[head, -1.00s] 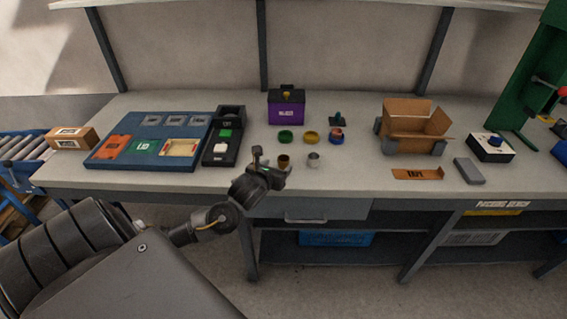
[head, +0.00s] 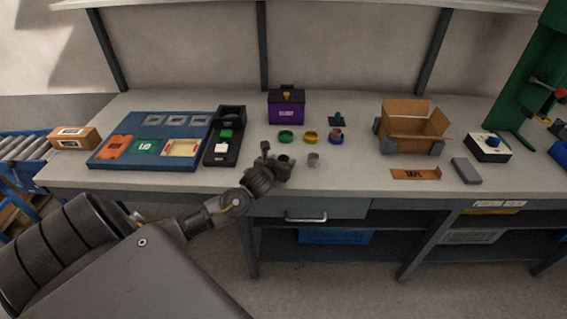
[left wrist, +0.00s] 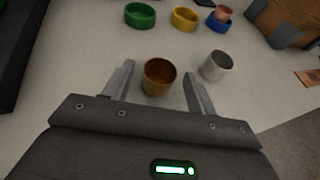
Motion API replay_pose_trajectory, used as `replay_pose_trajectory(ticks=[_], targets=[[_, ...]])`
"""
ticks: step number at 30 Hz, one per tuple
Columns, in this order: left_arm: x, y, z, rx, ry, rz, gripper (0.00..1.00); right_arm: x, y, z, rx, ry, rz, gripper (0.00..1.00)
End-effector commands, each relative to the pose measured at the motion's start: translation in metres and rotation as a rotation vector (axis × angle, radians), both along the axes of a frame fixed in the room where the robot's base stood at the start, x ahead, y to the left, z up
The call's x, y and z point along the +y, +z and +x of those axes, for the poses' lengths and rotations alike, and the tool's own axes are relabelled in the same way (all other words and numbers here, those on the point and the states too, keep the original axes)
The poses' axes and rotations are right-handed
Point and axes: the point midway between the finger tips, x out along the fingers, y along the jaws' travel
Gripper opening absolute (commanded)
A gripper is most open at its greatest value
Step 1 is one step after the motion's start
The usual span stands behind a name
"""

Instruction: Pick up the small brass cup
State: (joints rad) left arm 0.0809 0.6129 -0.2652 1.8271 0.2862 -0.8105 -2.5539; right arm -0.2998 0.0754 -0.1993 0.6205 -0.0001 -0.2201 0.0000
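The small brass cup (left wrist: 158,78) stands upright on the bench between the two fingers of my left gripper (left wrist: 160,88) in the left wrist view. The fingers are apart, with a gap to the cup on both sides. In the head view the cup (head: 286,159) is partly hidden by my left gripper (head: 276,158) at the bench's front edge. A silver-grey cup (left wrist: 216,66) stands just to the right of the right finger. My right gripper does not show in either view.
Green (head: 286,137), yellow (head: 311,137) and blue (head: 335,139) rings sit behind the cups; a copper-coloured piece stands in the blue one. A black tray (head: 219,157) lies left, an open cardboard box (head: 413,133) right. Bare bench lies between the cups and the box.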

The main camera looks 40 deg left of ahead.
Motion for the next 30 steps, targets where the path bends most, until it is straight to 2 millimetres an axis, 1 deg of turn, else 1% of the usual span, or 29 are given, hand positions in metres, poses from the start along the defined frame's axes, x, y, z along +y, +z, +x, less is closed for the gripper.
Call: replay_pose_trajectory(ticks=[1, 9, 10, 17, 22, 26, 29, 30], targets=[[0.0, 0.0, 0.0, 0.0, 0.0, 0.0, 0.5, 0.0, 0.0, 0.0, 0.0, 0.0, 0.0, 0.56], [0.0, 0.0, 0.0, 0.0, 0.0, 0.0, 0.15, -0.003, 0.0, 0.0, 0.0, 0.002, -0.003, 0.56], [0.0, 0.0, 0.0, 0.0, 0.0, 0.0, 0.13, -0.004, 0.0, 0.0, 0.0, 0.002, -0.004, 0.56], [0.0, 0.001, 0.0, -0.001, 0.0, 0.0, 0.13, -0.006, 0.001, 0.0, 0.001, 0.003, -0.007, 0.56], [0.0, 0.01, 0.0, -0.001, 0.0, 0.0, 0.13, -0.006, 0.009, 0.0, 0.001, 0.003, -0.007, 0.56], [0.001, 0.025, 0.0, -0.001, 0.001, 0.001, 0.13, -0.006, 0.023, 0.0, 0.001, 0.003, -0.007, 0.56], [0.001, 0.043, 0.0, -0.001, 0.001, 0.001, 0.13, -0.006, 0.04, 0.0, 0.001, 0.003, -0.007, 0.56], [-0.002, 0.049, -0.007, 0.0, -0.001, 0.001, 0.13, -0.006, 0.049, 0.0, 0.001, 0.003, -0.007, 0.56]])
